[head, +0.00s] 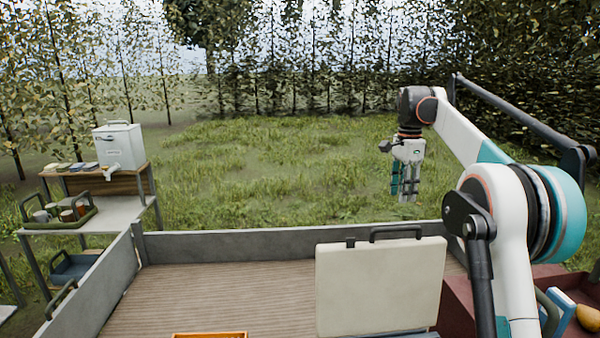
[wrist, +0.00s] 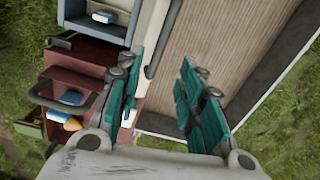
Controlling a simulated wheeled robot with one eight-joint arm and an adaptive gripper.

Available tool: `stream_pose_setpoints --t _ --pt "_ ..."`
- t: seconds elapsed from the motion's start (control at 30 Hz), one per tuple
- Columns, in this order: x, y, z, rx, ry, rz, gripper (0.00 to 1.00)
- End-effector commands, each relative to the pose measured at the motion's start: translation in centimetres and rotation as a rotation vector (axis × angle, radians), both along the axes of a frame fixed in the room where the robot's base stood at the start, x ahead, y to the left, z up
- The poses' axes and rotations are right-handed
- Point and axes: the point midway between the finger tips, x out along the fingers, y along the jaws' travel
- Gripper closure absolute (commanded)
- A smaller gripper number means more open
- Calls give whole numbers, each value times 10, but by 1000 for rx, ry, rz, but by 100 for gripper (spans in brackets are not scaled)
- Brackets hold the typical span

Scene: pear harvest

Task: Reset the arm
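My gripper (head: 405,188) hangs from my raised arm at the right of the head view, above the grass beyond the far wall of the cart bed. In the wrist view my gripper (wrist: 155,100) shows two teal fingers spread well apart with nothing between them. The gap between the fingers looks down over the cart's edge, with the wooden bed on the right and a dark red drawer unit on the left.
A cream case lid (head: 380,288) stands up in the cart bed (head: 220,293). An orange tray (head: 210,335) shows at the bottom edge. A shelf (head: 118,212) at left holds a white dispenser (head: 119,146) and a tray of cups. A dark red bin (wrist: 85,68) lies at right of the cart.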

Motion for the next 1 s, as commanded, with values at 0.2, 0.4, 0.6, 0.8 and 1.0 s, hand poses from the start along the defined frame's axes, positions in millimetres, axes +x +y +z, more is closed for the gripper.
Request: stream_pose_setpoints --t 0.2,0.4,0.6,0.8,1.0 --pt "-41 26 0 -16 -83 193 65" --pt "-88 47 -7 -42 -156 372 65" --pt "-141 67 -26 -79 -227 550 65" --pt "-200 86 -57 -126 -294 725 65" --pt "-260 102 -102 -184 -358 897 65"
